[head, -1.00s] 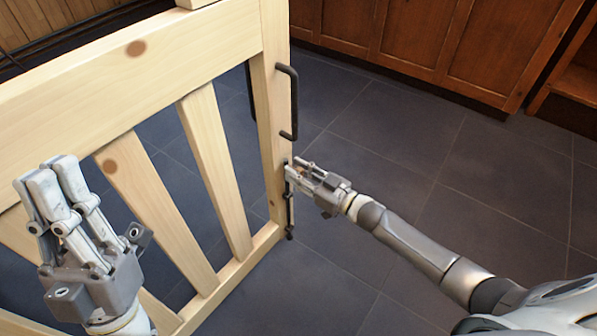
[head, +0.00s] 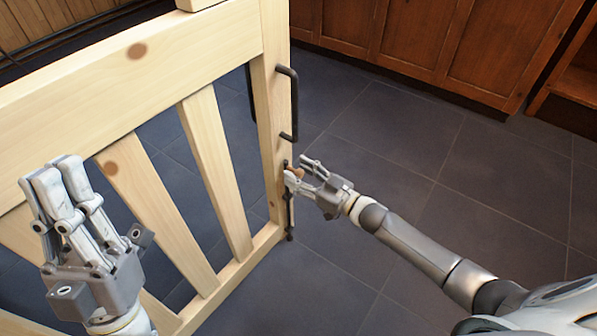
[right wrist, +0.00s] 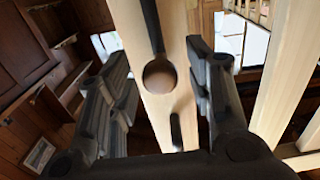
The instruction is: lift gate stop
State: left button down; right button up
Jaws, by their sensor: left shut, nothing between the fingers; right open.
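The pale wooden gate (head: 205,160) stands upright at the left of the head view. Its stop is a dark upright rod (head: 291,222) low on the end post, with a round brown knob (head: 299,172) near its top. The right wrist view shows the knob (right wrist: 160,75) in front of the post, between the fingers. My right gripper (head: 302,168) is open around the knob, with a finger on each side (right wrist: 162,72); gaps show in the wrist view. My left gripper (head: 56,168) is shut and empty, in front of the gate's left part.
A black pull handle (head: 292,102) is on the end post above my right gripper. Brown wooden cabinets (head: 430,45) stand along the back. The dark tiled floor (head: 400,150) right of the gate is clear apart from my arm.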

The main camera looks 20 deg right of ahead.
jog(key=v, duration=1.1)
jog(key=shift+s, duration=0.2)
jog(key=shift+d, duration=0.15)
